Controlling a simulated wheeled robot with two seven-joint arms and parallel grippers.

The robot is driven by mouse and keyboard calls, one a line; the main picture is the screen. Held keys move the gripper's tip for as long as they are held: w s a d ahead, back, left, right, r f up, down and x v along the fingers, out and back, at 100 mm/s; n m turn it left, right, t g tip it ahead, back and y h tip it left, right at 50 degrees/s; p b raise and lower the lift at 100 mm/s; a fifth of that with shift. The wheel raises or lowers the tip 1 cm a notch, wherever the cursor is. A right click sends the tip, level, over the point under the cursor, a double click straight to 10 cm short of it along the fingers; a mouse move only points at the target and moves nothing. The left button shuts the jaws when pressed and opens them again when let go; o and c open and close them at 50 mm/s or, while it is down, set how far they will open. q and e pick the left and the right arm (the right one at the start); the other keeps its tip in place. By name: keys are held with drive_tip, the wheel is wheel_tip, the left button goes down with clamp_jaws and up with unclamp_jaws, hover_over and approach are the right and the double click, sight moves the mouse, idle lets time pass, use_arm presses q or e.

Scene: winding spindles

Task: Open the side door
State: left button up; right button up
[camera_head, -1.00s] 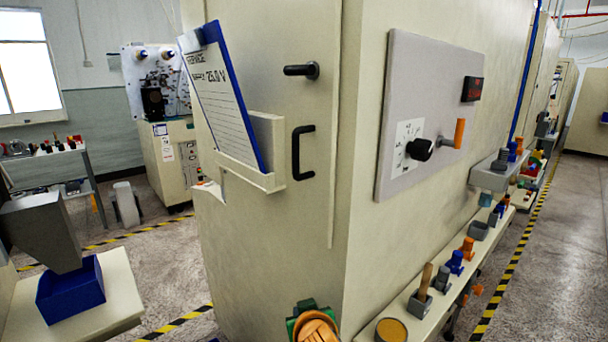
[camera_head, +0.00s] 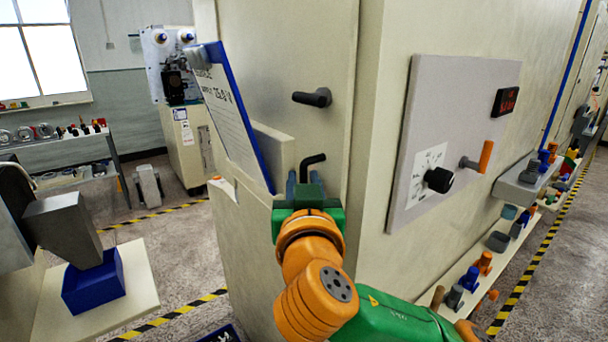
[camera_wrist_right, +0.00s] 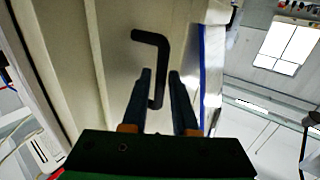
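The side door (camera_head: 335,60) of the beige cabinet appears closed. It has a black lever (camera_head: 312,97) and, below it, a black bracket-shaped handle (camera_head: 313,160). My right gripper (camera_head: 303,180) is at this handle and hides its lower part. In the right wrist view the handle (camera_wrist_right: 158,95) runs between the two fingers of my right gripper (camera_wrist_right: 160,75). The fingers are open, with gaps visible on both sides of the bar. My left gripper is not in view.
A holder with a blue-edged clipboard (camera_head: 228,105) is on the door, left of the handle. Around the corner is a grey control panel (camera_head: 440,75) with a knob and orange lever. A shelf with small parts (camera_head: 462,285) runs along the right side.

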drive_tip(key=shift+w, duration=0.1)
drive_tip(key=shift+a, duration=0.1)
clamp_jaws()
idle(1.1)
